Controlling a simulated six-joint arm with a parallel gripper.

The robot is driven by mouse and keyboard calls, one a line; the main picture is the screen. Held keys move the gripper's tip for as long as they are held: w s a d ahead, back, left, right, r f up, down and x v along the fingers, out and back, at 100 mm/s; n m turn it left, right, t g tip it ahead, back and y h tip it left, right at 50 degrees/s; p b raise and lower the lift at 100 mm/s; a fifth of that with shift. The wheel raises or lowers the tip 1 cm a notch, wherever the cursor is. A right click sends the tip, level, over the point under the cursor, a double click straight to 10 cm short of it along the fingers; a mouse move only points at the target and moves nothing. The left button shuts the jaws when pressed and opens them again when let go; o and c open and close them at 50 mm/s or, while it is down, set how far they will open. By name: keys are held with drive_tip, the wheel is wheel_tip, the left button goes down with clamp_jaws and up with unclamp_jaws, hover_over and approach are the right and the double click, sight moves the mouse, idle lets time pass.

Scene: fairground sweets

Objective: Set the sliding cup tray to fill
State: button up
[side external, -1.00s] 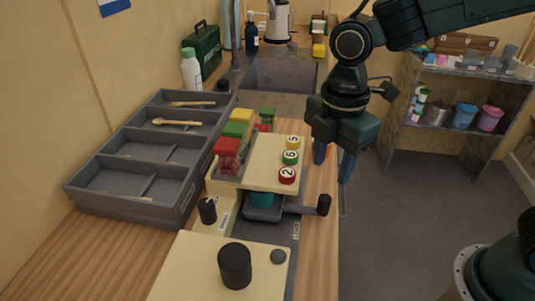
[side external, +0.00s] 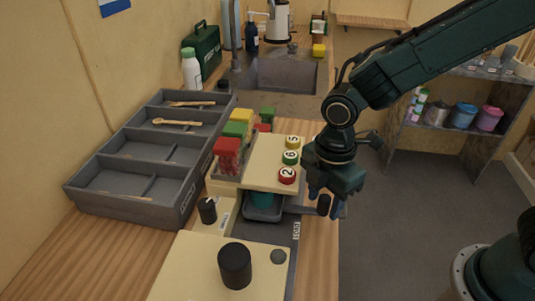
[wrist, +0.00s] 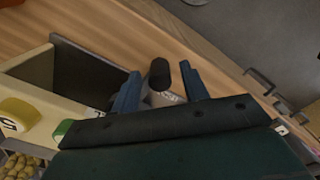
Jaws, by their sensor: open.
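The grey sliding cup tray (side external: 262,214) sits under the cream dispenser top (side external: 268,174), with a teal cup (side external: 262,199) in it. A bar runs right from the tray to an upright black knob (side external: 324,205). The knob also shows in the wrist view (wrist: 159,74). My gripper (side external: 328,203) is open at the knob; in the wrist view its two blue fingers (wrist: 158,88) stand on either side of the knob, with gaps visible. A label (side external: 296,231) lies on the dark rail in front of the tray; its word is too small to read surely.
Numbered buttons 5, 6 and 2 (side external: 290,158) and coloured-lid sweet hoppers (side external: 229,158) sit on the dispenser. A black knob (side external: 207,210) and a black cylinder (side external: 235,265) stand in front. A grey compartment tray (side external: 118,201) lies left. Open floor is at right.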

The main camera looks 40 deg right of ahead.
clamp_jaws()
drive_tip(key=shift+w+d, duration=1.4)
drive_tip(key=shift+c, duration=0.8)
unclamp_jaws()
drive_tip(key=shift+w+d, duration=0.1)
drive_tip(key=shift+o, duration=0.8)
drive_tip(key=shift+r, duration=0.15)
wheel_tip(320, 180, up, 14)
drive_tip(key=shift+f, duration=0.2)
